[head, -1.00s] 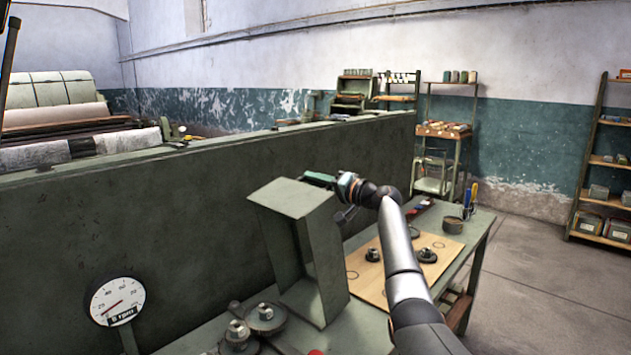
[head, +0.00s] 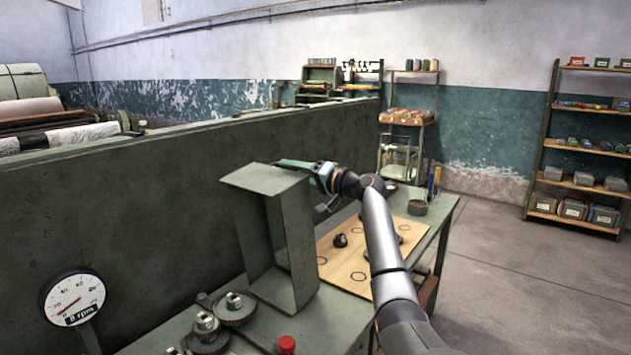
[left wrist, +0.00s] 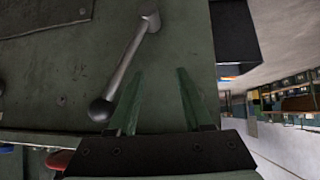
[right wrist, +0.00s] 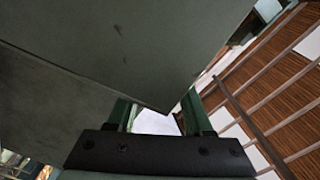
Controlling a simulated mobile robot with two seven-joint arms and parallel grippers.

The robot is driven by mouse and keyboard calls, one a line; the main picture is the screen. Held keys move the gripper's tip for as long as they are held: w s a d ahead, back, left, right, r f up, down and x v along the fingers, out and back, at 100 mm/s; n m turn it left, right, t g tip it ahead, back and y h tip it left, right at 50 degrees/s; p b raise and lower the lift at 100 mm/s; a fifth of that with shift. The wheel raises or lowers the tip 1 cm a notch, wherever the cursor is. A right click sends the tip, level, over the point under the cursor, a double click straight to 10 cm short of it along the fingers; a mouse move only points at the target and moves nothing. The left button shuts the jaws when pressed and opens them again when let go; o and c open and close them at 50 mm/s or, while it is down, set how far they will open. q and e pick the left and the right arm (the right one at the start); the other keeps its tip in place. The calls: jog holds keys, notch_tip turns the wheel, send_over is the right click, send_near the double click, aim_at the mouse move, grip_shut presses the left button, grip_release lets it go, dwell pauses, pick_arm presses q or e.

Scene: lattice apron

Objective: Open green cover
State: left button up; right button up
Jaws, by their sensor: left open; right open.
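The green cover (head: 289,240) is a bent, box-like sheet-metal piece standing on the bench against the green wall panel. Its near side shows an open hollow. My right gripper (head: 294,164) is at the cover's top far edge, jaws open. In the right wrist view, the cover's large flat panels (right wrist: 110,50) fill the upper left, and one corner reaches down to the open fingers (right wrist: 160,112). I cannot tell whether they touch. My left gripper (left wrist: 155,95) is open and empty in the left wrist view, beside a metal lever with a dark knob (left wrist: 101,110). It is outside the head view.
Gears (head: 233,308) and a red button (head: 287,345) are at the bench front. A wooden board (head: 345,265) with ring marks and dark parts lies right of the cover. A gauge (head: 73,297) stands at left. Floor (head: 500,270) is free at right; shelves (head: 582,180) stand beyond.

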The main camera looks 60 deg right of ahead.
jog(key=s+b, duration=0.1)
jog(key=s, duration=0.6)
jog(key=shift+s+a+r+b, duration=0.2)
jog(key=shift+s+a+b, duration=0.15)
jog(key=shift+a, duration=0.05)
jog(key=shift+s, duration=0.1)
jog(key=s+a+b, duration=0.1)
jog(key=s+b, duration=0.3)
jog(key=s, duration=1)
jog(key=shift+a, duration=0.3)
dwell(0.6)
